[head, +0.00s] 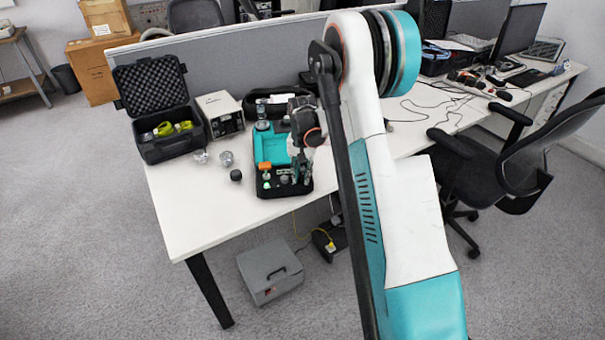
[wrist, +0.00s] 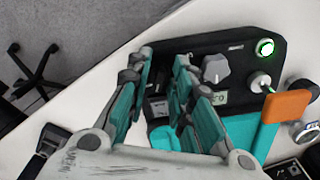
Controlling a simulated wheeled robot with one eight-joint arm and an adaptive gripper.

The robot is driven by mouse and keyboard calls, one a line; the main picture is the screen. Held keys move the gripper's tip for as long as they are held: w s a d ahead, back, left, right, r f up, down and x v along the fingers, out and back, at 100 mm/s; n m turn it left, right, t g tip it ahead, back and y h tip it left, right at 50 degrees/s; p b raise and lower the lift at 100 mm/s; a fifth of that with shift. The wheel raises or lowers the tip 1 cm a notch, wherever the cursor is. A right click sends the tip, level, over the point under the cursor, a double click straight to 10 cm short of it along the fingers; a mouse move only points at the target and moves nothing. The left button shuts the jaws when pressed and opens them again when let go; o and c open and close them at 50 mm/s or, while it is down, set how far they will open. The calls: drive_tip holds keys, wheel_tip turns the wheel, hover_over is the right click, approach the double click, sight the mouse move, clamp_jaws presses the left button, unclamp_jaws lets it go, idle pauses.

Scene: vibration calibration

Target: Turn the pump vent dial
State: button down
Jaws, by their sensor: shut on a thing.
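The pump is a teal and black unit (head: 268,148) on the white table in the head view. Its black panel shows in the wrist view (wrist: 236,52), with a grey pointer knob (wrist: 215,68), a lit green button (wrist: 265,47) and a small display. My gripper (head: 303,178) is lowered over the panel's right part. In the wrist view its two teal-padded fingers (wrist: 163,58) stand a little apart, left of the grey knob. They are shut on a dark part between them, apparently the vent dial; its outline and pointer are hard to make out.
An open black case (head: 160,148), a cream box (head: 221,114) and small metal pieces (head: 226,158) stand left of the pump. The table's front left is clear.

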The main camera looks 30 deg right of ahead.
sight(302, 176)
drive_tip(key=m, duration=0.4)
drive_tip(key=shift+w, duration=0.1)
idle(0.4)
drive_tip(key=c, duration=1.7)
unclamp_jaws()
drive_tip(key=shift+r, duration=0.1)
wheel_tip(302, 176, up, 12)
drive_tip(key=shift+f, duration=0.1)
